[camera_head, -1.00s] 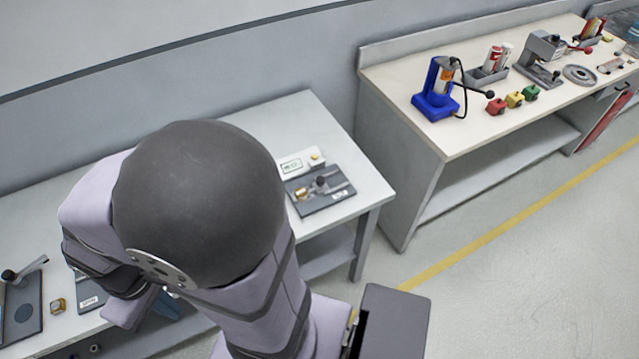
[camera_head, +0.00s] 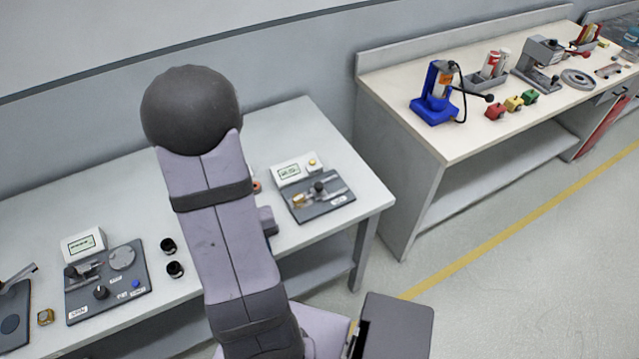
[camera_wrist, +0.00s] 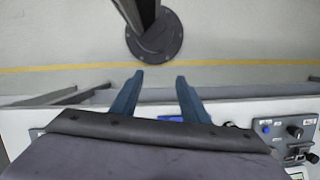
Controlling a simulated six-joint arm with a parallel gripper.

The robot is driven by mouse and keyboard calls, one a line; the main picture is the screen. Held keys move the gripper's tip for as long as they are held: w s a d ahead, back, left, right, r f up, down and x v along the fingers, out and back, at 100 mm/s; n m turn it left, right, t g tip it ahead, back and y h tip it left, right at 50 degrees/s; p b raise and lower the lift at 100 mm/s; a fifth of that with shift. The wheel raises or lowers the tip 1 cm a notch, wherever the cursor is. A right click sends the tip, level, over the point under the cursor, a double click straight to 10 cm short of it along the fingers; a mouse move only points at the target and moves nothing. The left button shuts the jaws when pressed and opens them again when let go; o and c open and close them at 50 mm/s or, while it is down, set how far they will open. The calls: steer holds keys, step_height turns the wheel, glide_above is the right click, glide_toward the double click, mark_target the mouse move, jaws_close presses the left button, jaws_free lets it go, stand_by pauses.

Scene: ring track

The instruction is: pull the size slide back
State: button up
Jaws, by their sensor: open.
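My gripper (camera_wrist: 160,95) shows in the wrist view with two blue fingers apart and nothing between them, over the front edge of the bench; my arm hides it in the head view. A dark station plate (camera_head: 140,283) with a metal slide mechanism (camera_head: 88,270), a round disc (camera_head: 122,257), a black knob and a blue button lies on the left of the bench. It also shows at the right of the wrist view (camera_wrist: 272,145), apart from the fingers. A second plate (camera_head: 335,204) carries a metal slide with a black knob (camera_head: 318,187) and a brass piece. I cannot tell which is the size slide.
White display boxes (camera_head: 83,244) (camera_head: 294,170) stand behind the plates. Two black cylindrical pieces (camera_head: 174,269) stand between the stations. A brass nut-like piece (camera_head: 45,317) lies at left. A second bench (camera_head: 475,125) at right holds a blue press and other items. Bare bench lies around the stations.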

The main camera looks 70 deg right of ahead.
mark_target(320, 185)
steer(key=s+d+f+m, duration=0.2)
steer(key=d, duration=0.5)
steer(key=s+d+f+m+t+b, duration=0.1)
steer(key=s+d+f+m, duration=0.1)
steer(key=d, duration=0.5)
steer(key=s+d+f+m, duration=0.3)
steer(key=d, duration=0.4)
steer(key=shift+d+h, duration=0.1)
steer(key=shift+h, duration=0.2)
steer(key=d+m, duration=0.1)
steer(key=d, duration=0.1)
steer(key=d+r+m, duration=0.1)
steer(key=d, duration=0.2)
steer(key=w+d+r+h, duration=0.1)
steer(key=d, duration=0.1)
steer(key=shift+d+m+t, duration=0.2)
steer(key=shift+m+t, duration=0.1)
steer(key=shift+m, duration=0.1)
steer(key=d+r+m, duration=0.1)
steer(key=r+m, duration=0.1)
steer(key=d+r+m, duration=0.2)
steer(key=d+r+m+h, duration=0.1)
steer(key=d+r+m, duration=0.1)
steer(key=m, duration=0.1)
steer(key=shift+w, duration=0.4)
steer(key=shift+a+m, duration=0.1)
steer(key=shift+m, duration=1)
steer(key=shift+f+p, duration=1.4)
steer(key=shift+f, duration=2.3)
